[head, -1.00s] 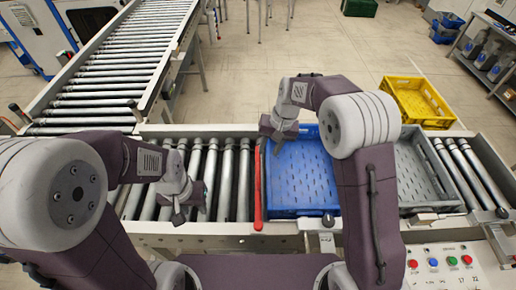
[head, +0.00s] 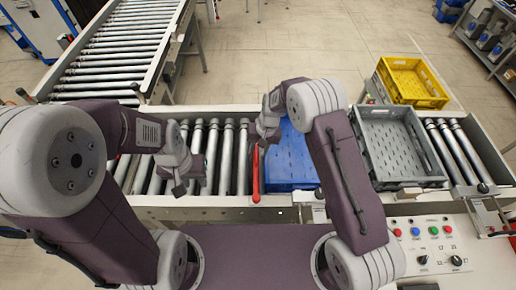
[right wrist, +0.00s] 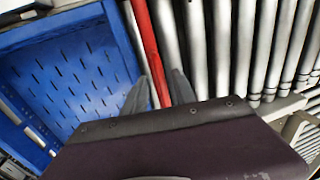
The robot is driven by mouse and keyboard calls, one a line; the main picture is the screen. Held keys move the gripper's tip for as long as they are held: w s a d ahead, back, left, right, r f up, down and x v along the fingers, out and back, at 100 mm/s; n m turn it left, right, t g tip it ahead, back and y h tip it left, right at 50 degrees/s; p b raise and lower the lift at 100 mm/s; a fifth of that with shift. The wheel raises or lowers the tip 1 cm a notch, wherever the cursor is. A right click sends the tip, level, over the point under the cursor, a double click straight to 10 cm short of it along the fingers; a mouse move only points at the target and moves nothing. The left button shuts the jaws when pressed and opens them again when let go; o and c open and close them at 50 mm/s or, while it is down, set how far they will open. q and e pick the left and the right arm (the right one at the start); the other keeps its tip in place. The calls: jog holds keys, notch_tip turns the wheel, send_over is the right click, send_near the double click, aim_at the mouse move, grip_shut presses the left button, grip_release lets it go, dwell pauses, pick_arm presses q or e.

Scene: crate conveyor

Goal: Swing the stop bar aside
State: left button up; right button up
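The red stop bar (head: 256,178) lies across the roller conveyor, along the left side of the blue crate (head: 291,182). Its far end is hidden behind my right gripper (head: 262,138) in the head view. In the right wrist view, the stop bar (right wrist: 146,45) runs down between the two spread fingers of my right gripper (right wrist: 159,90). The gripper is open; I cannot tell whether a finger touches the bar. The blue crate (right wrist: 62,85) is beside it. My left gripper (head: 190,187) hangs over bare rollers left of the bar, its fingers apart and empty.
A grey crate (head: 378,113) stands right of the blue one on the conveyor. A yellow crate (head: 440,101) is behind. The rollers (head: 226,160) left of the bar are clear. A button panel (head: 432,245) is at the front right.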

jog(key=shift+w+a+f, duration=0.1)
jog(key=shift+w+f, duration=0.05)
jog(key=shift+w, duration=0.2)
grip_shut()
dwell(1.0)
